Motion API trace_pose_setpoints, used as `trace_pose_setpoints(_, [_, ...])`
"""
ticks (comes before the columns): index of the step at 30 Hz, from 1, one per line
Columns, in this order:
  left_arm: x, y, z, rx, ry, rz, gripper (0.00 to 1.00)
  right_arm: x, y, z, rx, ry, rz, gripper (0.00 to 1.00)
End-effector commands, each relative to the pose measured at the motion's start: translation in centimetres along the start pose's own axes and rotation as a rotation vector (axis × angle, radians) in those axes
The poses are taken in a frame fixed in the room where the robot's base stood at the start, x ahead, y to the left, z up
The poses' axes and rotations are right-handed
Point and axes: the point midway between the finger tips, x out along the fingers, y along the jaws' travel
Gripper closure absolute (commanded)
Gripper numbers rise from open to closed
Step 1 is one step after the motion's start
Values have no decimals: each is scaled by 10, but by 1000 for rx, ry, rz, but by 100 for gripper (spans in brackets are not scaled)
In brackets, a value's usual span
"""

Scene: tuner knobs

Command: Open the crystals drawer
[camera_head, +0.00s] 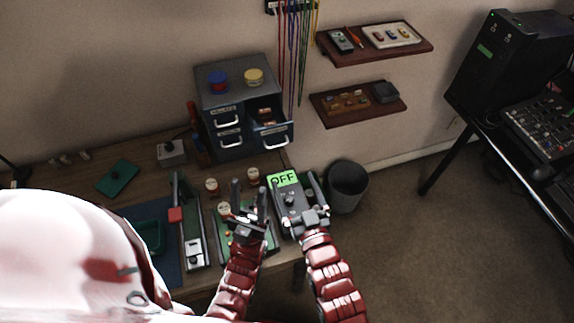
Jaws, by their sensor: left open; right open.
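A blue-grey drawer cabinet (233,88) stands at the back of the workbench, with white handles and small labels too small to read. I cannot tell which drawer is the crystals one. The upper right drawer (270,129) is pulled out, with small brownish items inside. The upper left drawer (226,117) and lower left drawer (230,139) look shut. The lower right front is partly hidden under the open drawer. My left gripper (248,190) is open and empty, in front of and below the cabinet.
Small jars (253,174), a green board and a lever tool (190,225) crowd the bench front. A bin (348,185) stands right of the bench. Wall shelves (358,104) and hanging cables (292,55) are right of the cabinet.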

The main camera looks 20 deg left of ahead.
Motion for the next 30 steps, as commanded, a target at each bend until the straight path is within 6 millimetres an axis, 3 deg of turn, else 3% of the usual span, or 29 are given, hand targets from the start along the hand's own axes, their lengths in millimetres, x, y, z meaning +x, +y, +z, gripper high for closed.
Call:
trace_pose_setpoints(6, [5, 0, -1, 0, 0, 0, 50, -40, 0, 0, 0, -2, 0, 6])
trace_pose_setpoints(12, [7, 0, -1, 0, 0, 0, 50, -57, 1, 1, 1, -3, 1, 6])
trace_pose_setpoints(30, [7, 0, -1, 0, 0, 0, 50, -59, 1, 0, 0, -1, 1, 6])
